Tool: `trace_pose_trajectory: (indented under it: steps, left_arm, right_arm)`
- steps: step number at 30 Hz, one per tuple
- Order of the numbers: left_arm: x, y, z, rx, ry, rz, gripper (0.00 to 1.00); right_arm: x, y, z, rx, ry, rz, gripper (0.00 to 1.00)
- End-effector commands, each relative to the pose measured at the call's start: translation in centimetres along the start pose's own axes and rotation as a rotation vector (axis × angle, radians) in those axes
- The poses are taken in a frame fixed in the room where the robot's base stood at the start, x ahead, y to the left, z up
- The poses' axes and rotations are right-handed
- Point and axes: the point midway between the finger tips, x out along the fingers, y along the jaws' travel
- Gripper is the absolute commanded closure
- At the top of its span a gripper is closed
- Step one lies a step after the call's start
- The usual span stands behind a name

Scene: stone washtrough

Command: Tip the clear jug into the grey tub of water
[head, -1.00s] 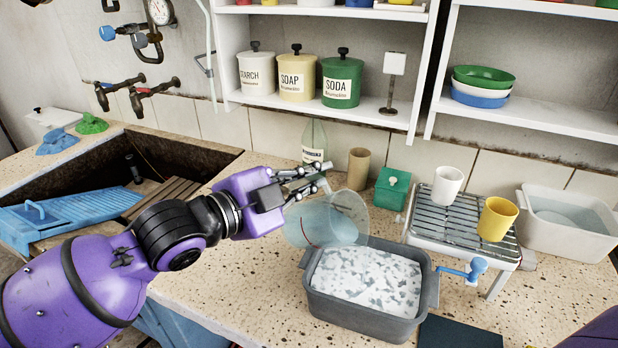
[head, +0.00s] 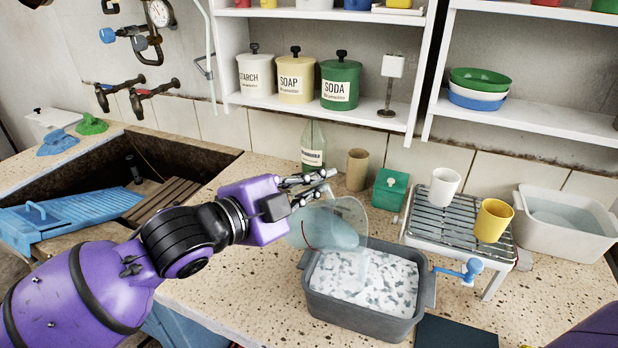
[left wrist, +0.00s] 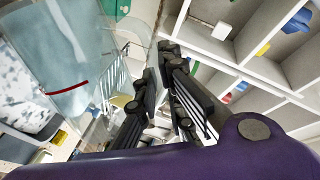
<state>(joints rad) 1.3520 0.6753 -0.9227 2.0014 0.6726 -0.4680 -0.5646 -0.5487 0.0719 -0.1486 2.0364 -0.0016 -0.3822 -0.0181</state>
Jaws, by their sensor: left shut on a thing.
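The clear jug (head: 338,225) is tipped steeply over the left back part of the grey tub (head: 362,318), its mouth toward the right. The tub holds water with white foam patches. My left gripper (head: 322,183) is shut on the jug at its upper left side; the exact grip is partly hidden. In the left wrist view the jug (left wrist: 65,45) is large, with a red line on its wall. My right gripper is not in view.
A slatted metal stand holds a white cup (head: 444,187) and a yellow cup (head: 494,220). A green box (head: 390,188), a brown cylinder (head: 357,170) and a labelled bottle (head: 313,150) stand behind the jug. A white basin (head: 565,240) is at right. A sunken stone trough lies left.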

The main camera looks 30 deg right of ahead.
Motion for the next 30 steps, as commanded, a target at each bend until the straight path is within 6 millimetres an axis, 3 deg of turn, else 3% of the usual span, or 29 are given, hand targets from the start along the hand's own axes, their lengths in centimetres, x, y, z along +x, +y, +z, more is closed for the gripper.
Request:
trace_pose_trajectory:
  steps: [6, 30]
  left_arm:
    - [0.05, 0.18, -0.93, 0.082, -0.013, -0.003, 1.0]
    - [0.09, 0.44, -0.83, 0.089, -0.016, -0.002, 1.0]
  right_arm:
    - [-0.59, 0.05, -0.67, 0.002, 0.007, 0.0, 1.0]
    - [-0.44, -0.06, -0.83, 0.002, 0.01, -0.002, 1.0]
